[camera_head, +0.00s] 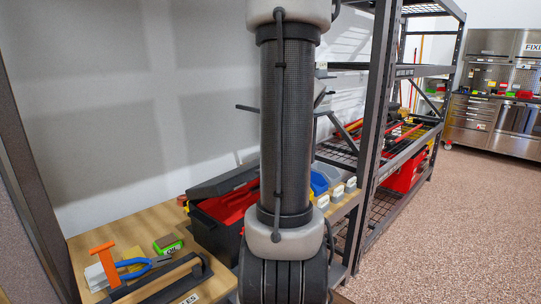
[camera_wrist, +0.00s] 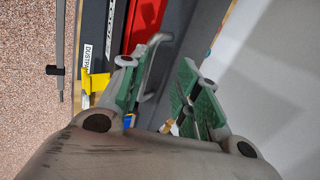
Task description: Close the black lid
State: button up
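The black lid (camera_head: 222,181) belongs to a black toolbox (camera_head: 212,234) on the wooden shelf and stands raised at its back, showing the red inside (camera_head: 230,205). My arm hides the toolbox's right part in the head view. In the wrist view, a dark panel that looks like the lid (camera_wrist: 187,42) lies beyond my fingers, beside the red inside (camera_wrist: 146,22). I cannot tell whether a finger touches the lid. The gripper is hidden in the head view.
Left of the toolbox lie blue-handled pliers (camera_head: 146,265), an orange tool (camera_head: 105,263), a green box (camera_head: 168,244) and a black handle-like item (camera_head: 165,284). Blue and white bins (camera_head: 325,178) stand to the right. A wall is close behind. Floor (camera_head: 450,230) at right is clear.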

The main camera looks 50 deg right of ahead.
jog(key=v, duration=1.2)
jog(key=shift+c, duration=0.2)
